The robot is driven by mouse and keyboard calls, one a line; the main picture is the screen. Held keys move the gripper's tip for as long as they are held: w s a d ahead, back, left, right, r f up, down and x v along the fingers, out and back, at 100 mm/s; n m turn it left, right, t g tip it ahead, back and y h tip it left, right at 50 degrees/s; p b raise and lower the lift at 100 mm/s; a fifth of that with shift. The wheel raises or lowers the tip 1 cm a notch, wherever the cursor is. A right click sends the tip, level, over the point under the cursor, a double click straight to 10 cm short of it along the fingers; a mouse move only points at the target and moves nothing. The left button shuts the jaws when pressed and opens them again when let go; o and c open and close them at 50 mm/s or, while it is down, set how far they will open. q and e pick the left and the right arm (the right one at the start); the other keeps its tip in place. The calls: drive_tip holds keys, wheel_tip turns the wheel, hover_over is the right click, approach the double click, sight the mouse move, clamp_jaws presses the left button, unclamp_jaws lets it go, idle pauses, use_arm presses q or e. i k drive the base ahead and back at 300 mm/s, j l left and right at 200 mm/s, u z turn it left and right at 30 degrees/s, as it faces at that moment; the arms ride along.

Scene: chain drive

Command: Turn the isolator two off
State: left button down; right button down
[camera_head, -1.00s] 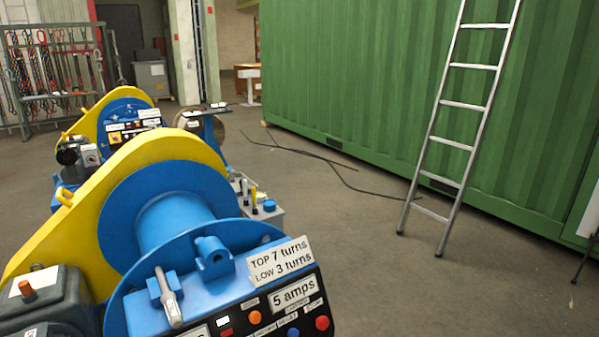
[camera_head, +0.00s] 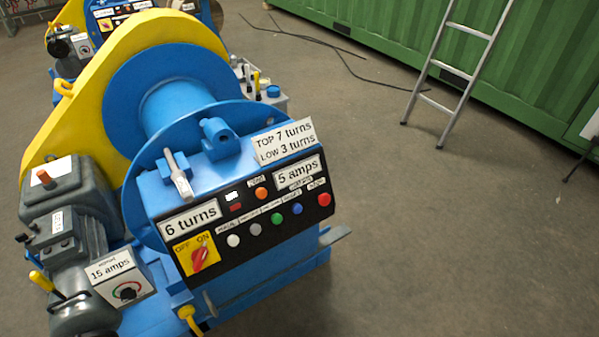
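The near machine has a sloped black control panel with a yellow isolator plate (camera_head: 186,241) at its lower left, marked OFF and ON. Its red rotary handle (camera_head: 200,258) is tilted and seems to point up towards ON. A second blue and yellow machine behind carries a similar yellow plate (camera_head: 105,25) with a small red handle, too small to read. No number shows on either isolator, so I cannot tell which is isolator two. Neither of my grippers is in view.
The near panel has several coloured buttons, including a red one (camera_head: 324,199). A grey motor (camera_head: 68,200) and a control box marked 15 amps (camera_head: 125,287) stand left of it. The floor (camera_head: 430,230) at right is clear; a ladder (camera_head: 462,75) leans on the green container (camera_head: 548,70).

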sight(198, 256)
drive_tip(key=u, duration=0.9)
